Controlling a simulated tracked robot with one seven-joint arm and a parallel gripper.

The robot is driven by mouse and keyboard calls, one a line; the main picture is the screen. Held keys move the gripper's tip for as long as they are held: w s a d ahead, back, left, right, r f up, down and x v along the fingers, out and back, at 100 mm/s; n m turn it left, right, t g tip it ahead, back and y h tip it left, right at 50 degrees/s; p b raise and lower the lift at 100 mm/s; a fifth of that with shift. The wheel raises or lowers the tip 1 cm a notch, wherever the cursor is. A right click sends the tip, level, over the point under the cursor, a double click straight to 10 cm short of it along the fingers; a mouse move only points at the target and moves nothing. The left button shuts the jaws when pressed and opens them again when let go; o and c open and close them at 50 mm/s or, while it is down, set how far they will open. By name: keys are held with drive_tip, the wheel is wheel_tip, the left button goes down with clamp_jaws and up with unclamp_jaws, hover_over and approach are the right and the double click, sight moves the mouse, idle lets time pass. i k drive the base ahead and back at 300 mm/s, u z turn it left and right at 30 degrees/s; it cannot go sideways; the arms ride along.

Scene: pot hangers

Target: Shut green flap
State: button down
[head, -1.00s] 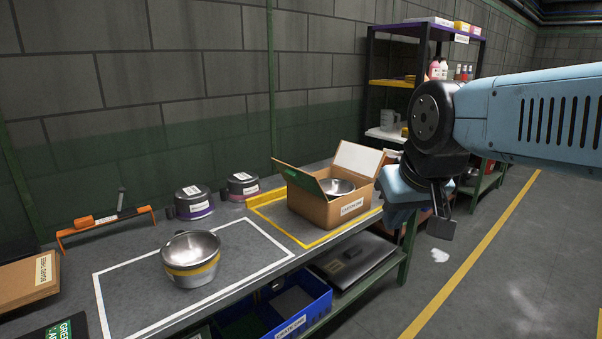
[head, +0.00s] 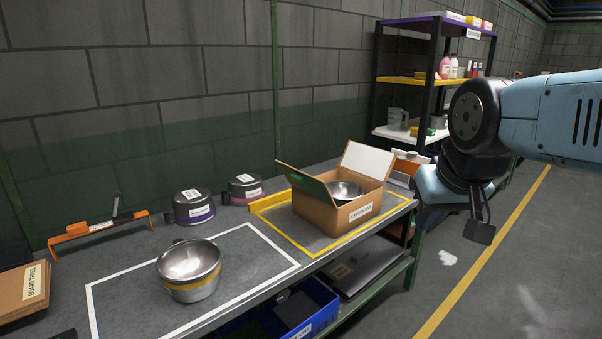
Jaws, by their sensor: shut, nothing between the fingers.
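The carton (head: 322,211) stands on the bench inside a yellow outline, with a metal bowl (head: 344,190) in it. Its green flap (head: 304,184) stands open, tilted outward on the left side. A white flap (head: 362,160) stands up open at the back right. My gripper (head: 480,232) is shut and empty. It hangs pointing down to the right of the carton, past the bench edge and well apart from both flaps.
A bowl with a yellow band (head: 190,270) stands in the white outline. Two dark pots (head: 194,206) (head: 245,188) stand near the wall. A shelf rack (head: 430,80) is behind the arm. Open floor (head: 510,280) lies to the right.

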sight(311, 186)
drive_tip(key=i, duration=0.85)
drive_tip(key=u, duration=0.1)
